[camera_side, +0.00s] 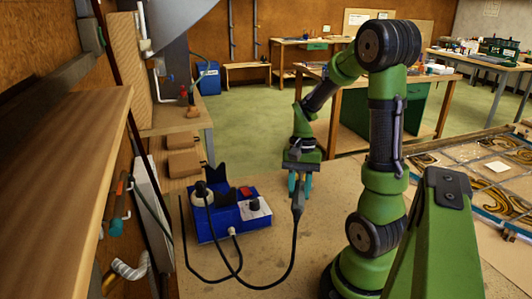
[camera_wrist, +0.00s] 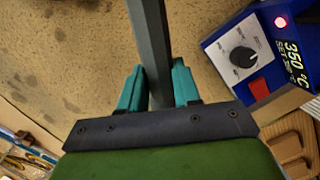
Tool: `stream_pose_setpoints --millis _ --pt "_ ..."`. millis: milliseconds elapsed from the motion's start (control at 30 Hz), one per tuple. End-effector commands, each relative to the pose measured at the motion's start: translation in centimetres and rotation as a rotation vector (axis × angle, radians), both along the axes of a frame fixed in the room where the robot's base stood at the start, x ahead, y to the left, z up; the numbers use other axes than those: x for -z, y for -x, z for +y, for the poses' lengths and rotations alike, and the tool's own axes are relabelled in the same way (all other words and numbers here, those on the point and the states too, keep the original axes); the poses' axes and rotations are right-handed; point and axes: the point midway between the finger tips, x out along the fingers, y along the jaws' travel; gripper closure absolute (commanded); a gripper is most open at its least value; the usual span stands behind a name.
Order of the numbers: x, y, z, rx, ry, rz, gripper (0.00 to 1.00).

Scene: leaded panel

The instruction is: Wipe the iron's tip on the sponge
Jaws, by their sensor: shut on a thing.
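My gripper (camera_side: 300,185) is to the right of the blue soldering station (camera_side: 235,212), above the bench. Its teal fingers (camera_wrist: 157,88) are shut on the soldering iron (camera_wrist: 150,40), whose dark grey handle runs between them and out of the top of the wrist view. In the side view the iron (camera_side: 298,196) is a dark shape at the fingers, with a black cable looping from it towards the station. I cannot make out its tip in either view. A dark holder with a pale round part (camera_side: 203,192) is at the station's left; I cannot clearly identify a sponge.
The station in the wrist view (camera_wrist: 262,55) has a lit red lamp, a knob and a 350 °C display. Brown wooden blocks (camera_side: 184,150) lie behind it. A leaded glass panel (camera_side: 490,170) lies at the right. The bench in front of the station is clear except for cable.

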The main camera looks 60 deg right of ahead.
Motion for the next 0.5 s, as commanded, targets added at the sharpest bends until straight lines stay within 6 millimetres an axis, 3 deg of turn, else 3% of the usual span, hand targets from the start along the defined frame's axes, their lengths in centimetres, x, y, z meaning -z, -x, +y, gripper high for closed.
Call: stream_pose_setpoints --millis 500 --pt "-2.2 -0.1 0.0 -0.001 0.002 -0.003 1.0"
